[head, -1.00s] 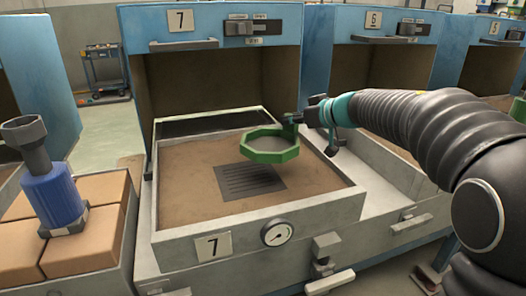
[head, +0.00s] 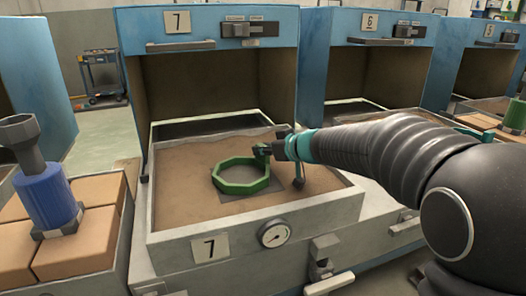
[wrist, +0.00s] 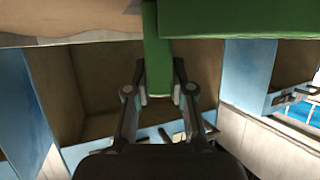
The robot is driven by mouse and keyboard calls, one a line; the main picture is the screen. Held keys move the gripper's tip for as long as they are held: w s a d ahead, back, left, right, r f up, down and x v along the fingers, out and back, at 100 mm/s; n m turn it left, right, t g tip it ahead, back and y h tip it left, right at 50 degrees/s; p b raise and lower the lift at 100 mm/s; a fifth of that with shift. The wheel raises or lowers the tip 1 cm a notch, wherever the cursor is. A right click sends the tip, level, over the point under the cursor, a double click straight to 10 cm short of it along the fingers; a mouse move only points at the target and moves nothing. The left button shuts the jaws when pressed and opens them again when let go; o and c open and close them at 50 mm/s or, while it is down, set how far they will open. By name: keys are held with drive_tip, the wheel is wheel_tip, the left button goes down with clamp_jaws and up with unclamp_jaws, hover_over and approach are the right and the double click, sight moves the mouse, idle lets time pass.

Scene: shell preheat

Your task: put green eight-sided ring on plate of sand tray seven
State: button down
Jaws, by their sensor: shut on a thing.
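The green eight-sided ring (head: 238,188) is in the head view, flat and level over the middle of sand tray seven (head: 180,239). My gripper (head: 262,152) is shut on the ring's far right side. In the wrist view, my gripper (wrist: 160,92) has its two fingers on either side of a green tab (wrist: 157,55) of the ring. The dark plate (head: 262,197) lies in the sand, mostly hidden by the ring; its front edge shows. I cannot tell whether the ring touches the plate or hangs just above it.
The open blue oven seven (head: 205,95) stands behind the tray. A dial (head: 274,234) and a number 7 card are on the tray's front. A blue flask-like tool (head: 48,190) stands on tan blocks (head: 80,240) at the left. Oven six (head: 370,75) is at the right.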

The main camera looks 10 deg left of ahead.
drive_tip(key=shift+r, duration=0.1)
drive_tip(key=c, duration=1)
unclamp_jaws()
drive_tip(key=shift+s+d+r, duration=0.1)
drive_tip(key=shift+s+d, duration=0.05)
drive_tip(key=p+v, duration=0.1)
drive_tip(key=v, duration=1)
drive_tip(key=shift+s+d, duration=0.2)
drive_tip(key=shift+d, duration=0.1)
